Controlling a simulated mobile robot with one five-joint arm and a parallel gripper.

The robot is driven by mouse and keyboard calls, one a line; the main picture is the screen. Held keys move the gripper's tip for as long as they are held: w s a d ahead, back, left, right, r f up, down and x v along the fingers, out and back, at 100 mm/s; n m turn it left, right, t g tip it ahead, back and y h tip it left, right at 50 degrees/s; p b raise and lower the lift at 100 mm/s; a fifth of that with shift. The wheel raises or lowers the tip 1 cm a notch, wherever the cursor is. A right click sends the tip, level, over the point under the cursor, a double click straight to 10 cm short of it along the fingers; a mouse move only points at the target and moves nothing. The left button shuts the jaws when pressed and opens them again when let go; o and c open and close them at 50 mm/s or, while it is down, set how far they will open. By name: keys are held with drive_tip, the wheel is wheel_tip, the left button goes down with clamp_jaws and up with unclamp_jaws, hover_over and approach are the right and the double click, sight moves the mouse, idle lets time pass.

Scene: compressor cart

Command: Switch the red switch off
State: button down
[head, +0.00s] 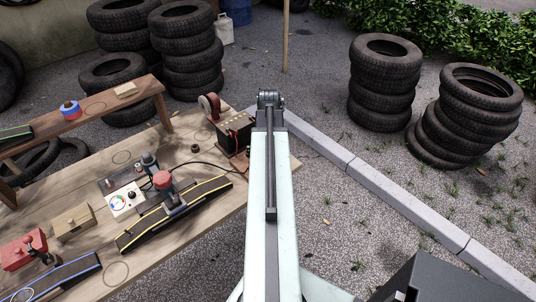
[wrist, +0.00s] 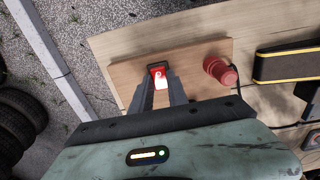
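The red switch (wrist: 159,77) is a small red rocker in a dark frame, with a bright white glow on it. It sits on a light wooden board (wrist: 205,51) in the wrist view. My gripper (wrist: 160,74) is over it, with the two dark fingers apart and their tips near the switch's two sides. The switch shows in the gap between them. I cannot tell whether the fingers touch it. In the head view I cannot make out the switch, and my arm covers part of the bench there.
A red round knob (wrist: 221,71) stands right of the switch, with a black cable beside it. The wooden bench (head: 213,222) holds a black battery-like box (head: 234,130), a gauge box (head: 124,200) and yellow-edged belt (head: 165,220). Tyre stacks (head: 384,85) and a kerb (head: 385,198) are at the right.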

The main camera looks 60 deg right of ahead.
drive_tip(key=shift+s+a+t, duration=0.2)
drive_tip(key=shift+s+t, duration=0.15)
drive_tip(key=shift+t, duration=0.35)
drive_tip(key=shift+t+h+b, duration=0.35)
drive_tip(key=shift+t+h, duration=0.05)
drive_tip(key=shift+d, duration=0.1)
drive_tip(key=c, duration=1.3)
unclamp_jaws()
drive_tip(key=p+v, duration=0.7)
drive_tip(key=shift+s+r+p, duration=0.1)
drive_tip(key=shift+r+p, duration=0.25)
drive_tip(key=shift+p, duration=0.05)
